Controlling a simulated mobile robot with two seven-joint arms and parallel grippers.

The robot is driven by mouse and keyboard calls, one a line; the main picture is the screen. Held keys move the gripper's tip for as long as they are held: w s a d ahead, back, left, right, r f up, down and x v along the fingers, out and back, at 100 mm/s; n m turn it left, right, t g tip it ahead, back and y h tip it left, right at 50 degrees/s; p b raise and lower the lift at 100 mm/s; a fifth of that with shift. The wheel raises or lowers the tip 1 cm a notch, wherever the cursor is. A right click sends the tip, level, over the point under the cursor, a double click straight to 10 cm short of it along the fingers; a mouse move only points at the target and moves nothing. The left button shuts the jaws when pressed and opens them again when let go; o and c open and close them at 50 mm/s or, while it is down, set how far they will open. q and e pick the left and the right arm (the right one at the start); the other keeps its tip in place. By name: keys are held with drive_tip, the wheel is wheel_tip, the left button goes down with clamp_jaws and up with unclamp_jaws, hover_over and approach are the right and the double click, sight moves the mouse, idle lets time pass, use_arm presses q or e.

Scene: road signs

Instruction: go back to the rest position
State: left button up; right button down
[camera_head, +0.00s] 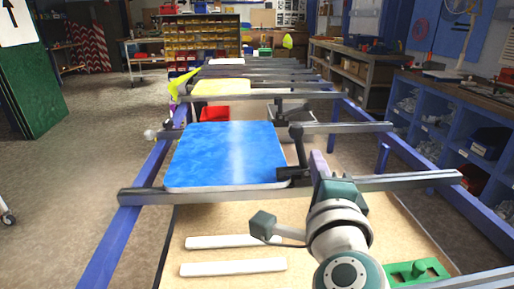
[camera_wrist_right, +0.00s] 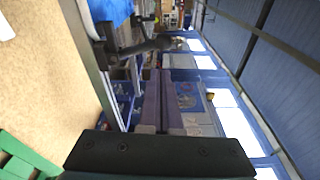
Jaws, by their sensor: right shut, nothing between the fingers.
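My right gripper (camera_head: 319,166) is at the right of the blue sign plate (camera_head: 228,152) in the head view, close to the black clamp (camera_head: 297,155) at the plate's right edge. I cannot tell if it touches the clamp. In the right wrist view the two long fingers of the right gripper (camera_wrist_right: 160,78) lie together, shut with nothing between them. The clamp also shows in the wrist view (camera_wrist_right: 135,45), to the left of the fingertips. The blue plate lies flat across the rails. My left gripper is not in view.
The metal cross rail (camera_head: 410,181) runs beside my right arm. Two white strips (camera_head: 235,241) (camera_head: 232,267) and a green part (camera_head: 415,272) lie on the board below. A yellow plate (camera_head: 222,87) lies farther back. Blue shelving (camera_head: 450,140) stands at the right; floor at left is free.

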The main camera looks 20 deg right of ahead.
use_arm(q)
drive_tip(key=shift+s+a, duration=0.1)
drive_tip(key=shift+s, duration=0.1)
use_arm(e)
drive_tip(key=shift+s, duration=0.2)
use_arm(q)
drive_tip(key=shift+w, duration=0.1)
use_arm(e)
drive_tip(key=shift+w+r, duration=0.1)
